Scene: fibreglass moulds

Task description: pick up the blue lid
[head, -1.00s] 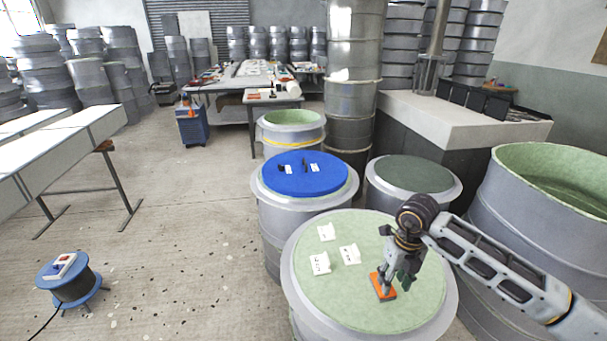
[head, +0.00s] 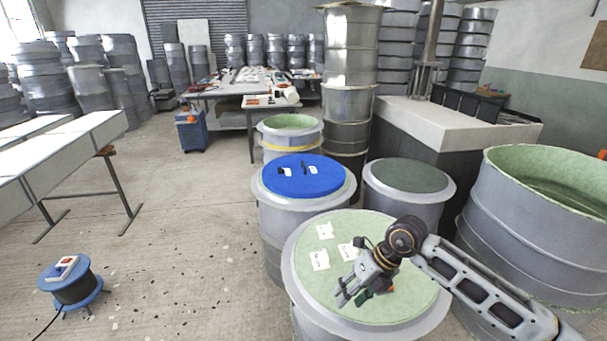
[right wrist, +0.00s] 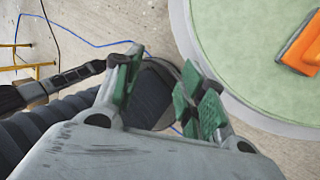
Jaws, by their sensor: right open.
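The blue lid (head: 318,186) lies flat on top of a grey drum (head: 287,228) in the middle of the head view. Small black and white items rest on it. My right gripper (head: 350,294) is in front of the lid and apart from it, over the nearer drum with the pale green top (head: 330,313). Its fingers point left and toward me. In the right wrist view its green-padded fingers (right wrist: 163,88) are spread with nothing between them. The blue lid is not in that view. My left gripper is not in view.
A dark-topped drum (head: 410,176) and a large open green-lined mould (head: 540,215) stand at right.

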